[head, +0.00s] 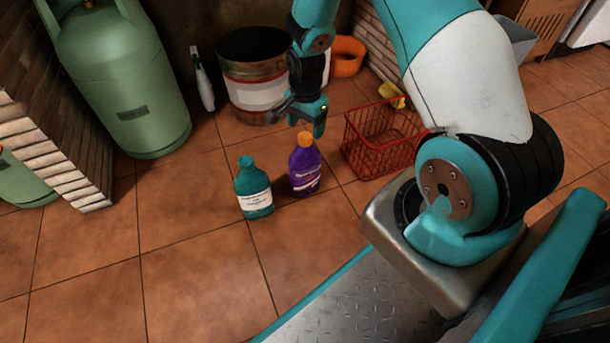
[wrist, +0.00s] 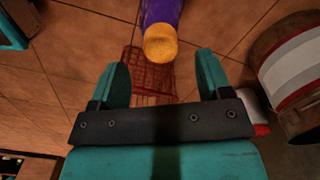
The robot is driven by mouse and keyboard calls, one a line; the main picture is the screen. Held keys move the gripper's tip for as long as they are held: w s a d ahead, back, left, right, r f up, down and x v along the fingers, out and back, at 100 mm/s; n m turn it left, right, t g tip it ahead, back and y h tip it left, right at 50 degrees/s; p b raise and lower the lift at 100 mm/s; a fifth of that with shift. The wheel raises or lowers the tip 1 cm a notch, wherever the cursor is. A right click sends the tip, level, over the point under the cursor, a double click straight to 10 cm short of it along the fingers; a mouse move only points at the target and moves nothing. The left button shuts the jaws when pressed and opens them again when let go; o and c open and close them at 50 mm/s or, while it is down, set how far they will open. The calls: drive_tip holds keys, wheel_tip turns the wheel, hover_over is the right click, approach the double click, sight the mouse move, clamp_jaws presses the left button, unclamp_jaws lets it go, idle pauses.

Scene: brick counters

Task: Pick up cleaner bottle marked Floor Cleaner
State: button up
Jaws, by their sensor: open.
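A purple bottle (head: 305,167) with an orange cap stands upright on the tiled floor. A teal bottle (head: 253,190) with a white label stands to its left, a little nearer. The lettering on both labels is too small to read, so I cannot tell which one says Floor Cleaner. My gripper (head: 297,112) is open and empty, above and behind the purple bottle. In the wrist view, the orange cap of the purple bottle (wrist: 161,43) shows just beyond the gap between my fingertips (wrist: 163,60). The teal bottle is not in the wrist view.
A red wire basket (head: 382,140) stands close right of the purple bottle. A green gas cylinder (head: 125,80) stands left. The floor in front is clear.

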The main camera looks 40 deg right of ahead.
sight(305, 136)
wheel_tip(305, 136, down, 6)
drive_tip(key=b, duration=0.4)
drive_tip(key=shift+a+r+b, duration=0.1)
drive_tip(key=shift+b, duration=0.3)
drive_tip(key=shift+r, duration=0.15)
drive_tip(key=shift+c, duration=0.4)
clamp_jaws()
